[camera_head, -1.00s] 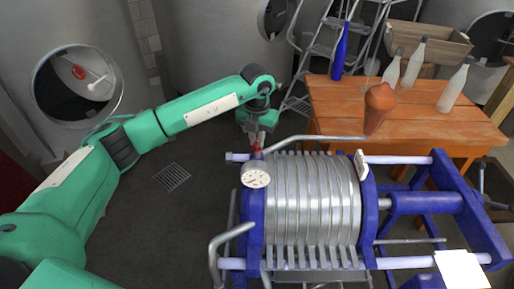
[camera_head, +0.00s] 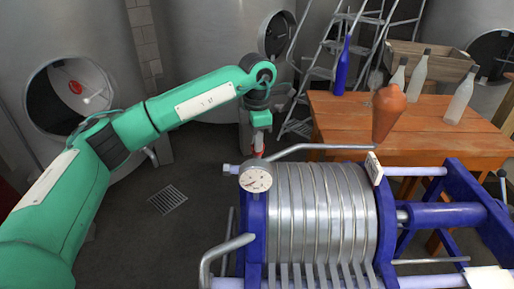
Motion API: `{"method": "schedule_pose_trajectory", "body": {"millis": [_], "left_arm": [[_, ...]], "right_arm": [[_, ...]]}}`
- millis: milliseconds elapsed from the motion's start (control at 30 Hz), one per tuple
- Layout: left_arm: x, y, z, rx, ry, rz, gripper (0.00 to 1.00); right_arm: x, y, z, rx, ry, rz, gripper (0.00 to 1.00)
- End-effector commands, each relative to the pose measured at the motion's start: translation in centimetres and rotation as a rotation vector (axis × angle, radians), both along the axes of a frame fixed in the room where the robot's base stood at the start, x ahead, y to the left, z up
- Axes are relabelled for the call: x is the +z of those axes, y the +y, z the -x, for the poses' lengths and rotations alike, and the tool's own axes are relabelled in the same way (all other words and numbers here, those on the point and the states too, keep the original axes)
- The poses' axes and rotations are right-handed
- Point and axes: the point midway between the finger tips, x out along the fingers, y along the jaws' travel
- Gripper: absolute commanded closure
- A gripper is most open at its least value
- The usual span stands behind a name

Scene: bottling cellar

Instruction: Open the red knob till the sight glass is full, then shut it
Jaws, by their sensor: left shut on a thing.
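The red knob (camera_head: 258,153) sits at the top left corner of the blue-framed plate filter (camera_head: 318,212), just above a round white dial gauge (camera_head: 256,178). My left gripper (camera_head: 258,146) points down onto the knob from above and is shut on it. The fingers and knob are small here, so the knob's turn angle cannot be read. A grey pipe (camera_head: 320,147) runs right from near the knob. I cannot make out a sight glass or its level. My right gripper is not in view.
A wooden table (camera_head: 340,115) behind the filter holds a blue bottle (camera_head: 342,66), several clear bottles, a brown cone-shaped thing (camera_head: 388,112) and a wooden crate (camera_head: 430,60). A stepladder (camera_head: 335,45) and steel tanks stand behind. The floor at left is clear around a drain grate (camera_head: 168,199).

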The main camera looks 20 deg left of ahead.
Motion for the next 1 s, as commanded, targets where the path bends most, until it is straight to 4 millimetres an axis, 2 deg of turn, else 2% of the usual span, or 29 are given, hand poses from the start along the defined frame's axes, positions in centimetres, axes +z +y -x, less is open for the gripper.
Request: {"method": "schedule_pose_trajectory", "body": {"millis": [100, 400, 933, 967, 1000], "left_arm": [[-0.1, 0.0, -0.1, -0.068, -0.004, 0.0, 1.0], [0.0, 0.0, 0.0, -0.171, -0.002, 0.001, 1.0], [0.1, -0.1, 0.0, -0.191, -0.002, 0.002, 1.0], [0.1, -0.1, 0.0, -0.191, -0.002, 0.001, 0.81], [0.1, -0.1, 0.0, -0.191, -0.002, 0.001, 0.73]], "right_arm": [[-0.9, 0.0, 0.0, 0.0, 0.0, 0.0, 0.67], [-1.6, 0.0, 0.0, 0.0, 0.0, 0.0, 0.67], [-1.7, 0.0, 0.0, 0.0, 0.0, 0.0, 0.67], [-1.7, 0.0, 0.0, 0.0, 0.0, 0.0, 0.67], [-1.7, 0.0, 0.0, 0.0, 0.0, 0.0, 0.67]]}}
